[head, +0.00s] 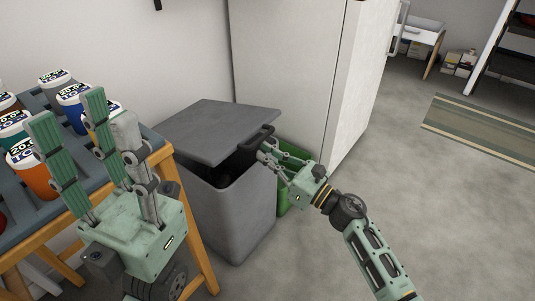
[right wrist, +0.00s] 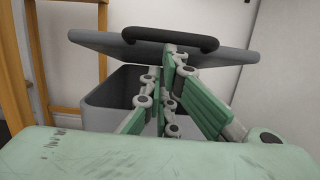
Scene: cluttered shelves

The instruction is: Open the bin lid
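The bin (head: 232,215) is a dark grey box standing right of the wooden-framed table. Its flat grey lid (head: 205,128) is partly raised at the front, with a dark gap above the bin's rim. A black handle (head: 257,137) sits on the lid's front edge; it also shows in the right wrist view (right wrist: 170,39). My right gripper (head: 265,152) is at the lid's front edge, its fingers reaching up to just below the handle. Whether they grip it is unclear. My left gripper (head: 88,120) is open and empty, with its fingers spread in front of the table.
Several lidded cups (head: 32,175) stand on the table (head: 185,215) at the left. A green bin (head: 285,200) stands beside the grey one, partly hidden. A white cabinet (head: 290,70) rises behind. The floor (head: 440,210) at the right is clear around a striped mat (head: 490,135).

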